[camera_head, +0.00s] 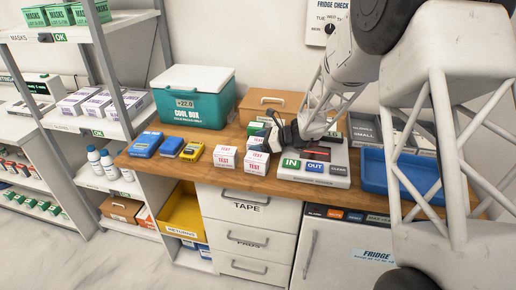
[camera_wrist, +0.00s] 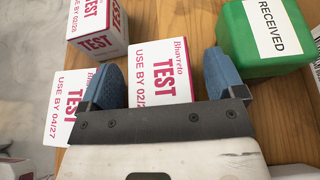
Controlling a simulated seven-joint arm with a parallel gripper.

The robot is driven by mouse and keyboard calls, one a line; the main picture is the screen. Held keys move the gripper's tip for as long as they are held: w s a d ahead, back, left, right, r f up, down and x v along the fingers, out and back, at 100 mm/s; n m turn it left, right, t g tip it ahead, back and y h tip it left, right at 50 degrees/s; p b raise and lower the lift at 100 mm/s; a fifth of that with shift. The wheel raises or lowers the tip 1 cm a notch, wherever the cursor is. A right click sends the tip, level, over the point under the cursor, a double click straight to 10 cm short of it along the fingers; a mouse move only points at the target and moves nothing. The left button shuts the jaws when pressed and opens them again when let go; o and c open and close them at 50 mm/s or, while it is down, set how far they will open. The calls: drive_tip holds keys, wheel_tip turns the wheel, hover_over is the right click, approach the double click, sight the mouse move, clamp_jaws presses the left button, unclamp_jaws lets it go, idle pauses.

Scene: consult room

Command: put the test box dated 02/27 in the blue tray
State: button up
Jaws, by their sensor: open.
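White test boxes with red print stand on the wooden counter. In the wrist view one box (camera_wrist: 160,70) reads USE BY 02/2 with its last digit hidden by my gripper. My gripper (camera_wrist: 168,78) is open, its blue fingers on either side of this box; I cannot tell if they touch it. A box at left (camera_wrist: 68,100) reads USE BY 04/27. In the head view the front test boxes (camera_head: 256,162) (camera_head: 224,156) are left of and below my gripper (camera_head: 273,135). The blue tray (camera_head: 374,187) is at right, partly hidden by my arm.
A green RECEIVED box (camera_wrist: 262,35) stands close to the right finger. A grey board with IN and OUT tiles (camera_head: 315,173) lies between the test boxes and the tray. A teal cool box (camera_head: 190,104) and blue and yellow devices (camera_head: 192,151) are at left.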

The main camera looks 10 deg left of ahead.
sight(259, 141)
idle(0.4)
drive_tip(key=c, duration=1.1)
drive_tip(key=shift+r, duration=0.1)
drive_tip(key=shift+r, duration=4.95)
drive_tip(key=shift+w+d+r, duration=0.1)
